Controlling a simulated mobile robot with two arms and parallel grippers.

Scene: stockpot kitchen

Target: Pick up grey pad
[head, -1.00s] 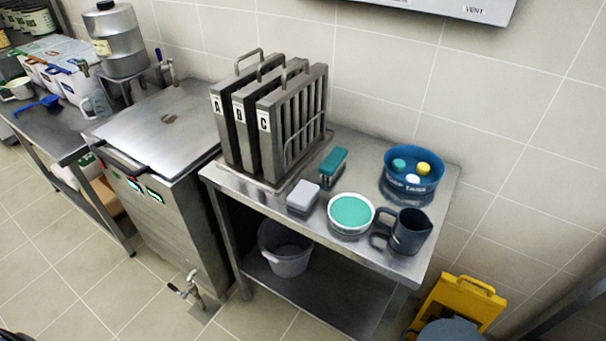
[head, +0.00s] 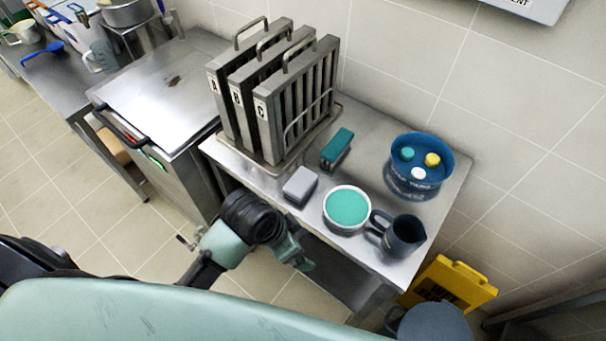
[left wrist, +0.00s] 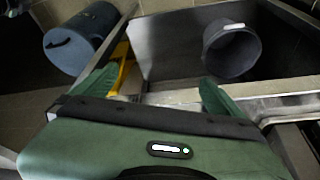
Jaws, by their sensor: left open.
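The grey pad (head: 300,185) is a small light grey block lying on the steel table (head: 375,143), near its front edge, left of a white bowl with teal contents. In the head view my left gripper (head: 303,262) is below and in front of the table's front edge, apart from the pad. In the left wrist view my left gripper (left wrist: 156,92) is open, with its two green fingers spread and nothing between them. The pad does not show in the left wrist view. My right gripper is not in view.
The white bowl (head: 347,208), a dark jug (head: 403,238), a teal block (head: 337,148) and a blue tub (head: 422,168) stand on the table. Tall metal frames (head: 270,95) stand behind the pad. A grey bucket (left wrist: 232,52) is on the shelf below.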

